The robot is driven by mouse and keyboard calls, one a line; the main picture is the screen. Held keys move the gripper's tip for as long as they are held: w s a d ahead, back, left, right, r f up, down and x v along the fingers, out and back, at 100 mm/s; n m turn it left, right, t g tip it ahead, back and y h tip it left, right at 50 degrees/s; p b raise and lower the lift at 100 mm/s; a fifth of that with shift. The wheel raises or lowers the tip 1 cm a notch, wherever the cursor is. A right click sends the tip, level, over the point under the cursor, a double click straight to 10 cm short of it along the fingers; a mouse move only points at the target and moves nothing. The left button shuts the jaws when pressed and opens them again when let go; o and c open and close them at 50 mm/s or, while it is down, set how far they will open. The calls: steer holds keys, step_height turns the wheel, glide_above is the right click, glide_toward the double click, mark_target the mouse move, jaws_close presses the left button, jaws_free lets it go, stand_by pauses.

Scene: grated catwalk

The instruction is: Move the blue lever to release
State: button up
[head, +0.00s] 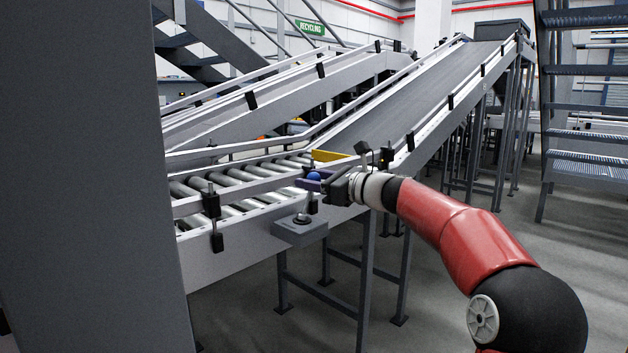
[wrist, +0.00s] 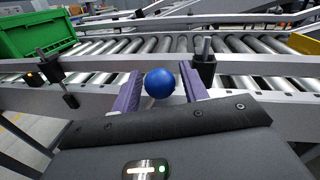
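The blue lever's round knob (wrist: 160,83) sits between my gripper's two purple fingers (wrist: 160,90) in the wrist view. A narrow gap shows on each side of the knob, so the fingers are open around it. In the head view the blue knob (head: 314,176) shows just at my gripper (head: 309,183). The lever's grey base box (head: 300,231) is fixed to the conveyor's near side, below my gripper. Its short stalk is mostly hidden behind the fingers.
A roller conveyor (head: 235,182) runs behind the lever, with rails and black brackets (head: 211,204) to the left. A sloped belt (head: 410,95) rises behind. A yellow piece (head: 330,156) is near my gripper. A green crate (wrist: 35,47) sits at left in the wrist view.

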steer(key=c, duration=0.7)
steer(key=shift+a, duration=0.1)
steer(key=s+n, duration=0.1)
steer(key=a+n+b, duration=0.1)
steer(key=n, duration=0.1)
steer(key=shift+s+a+r+h, duration=0.3)
steer(key=shift+s+h, duration=0.05)
steer(key=shift+h, duration=0.05)
steer(key=shift+s+a+n+b, duration=0.5)
steer(key=shift+n+b, duration=0.25)
steer(key=shift+n, duration=0.15)
steer(key=shift+s+a+f+n+h+b, duration=0.15)
steer(key=shift+s+a+n+h+b, duration=0.1)
steer(key=shift+s+a+n+b, duration=0.6)
steer(key=shift+s+a+f+n+h+b, duration=0.2)
steer(key=shift+s+a+n+b, duration=0.3)
steer(key=shift+n+b, duration=0.65)
steer(key=shift+n, duration=0.3)
steer(key=o, duration=0.9)
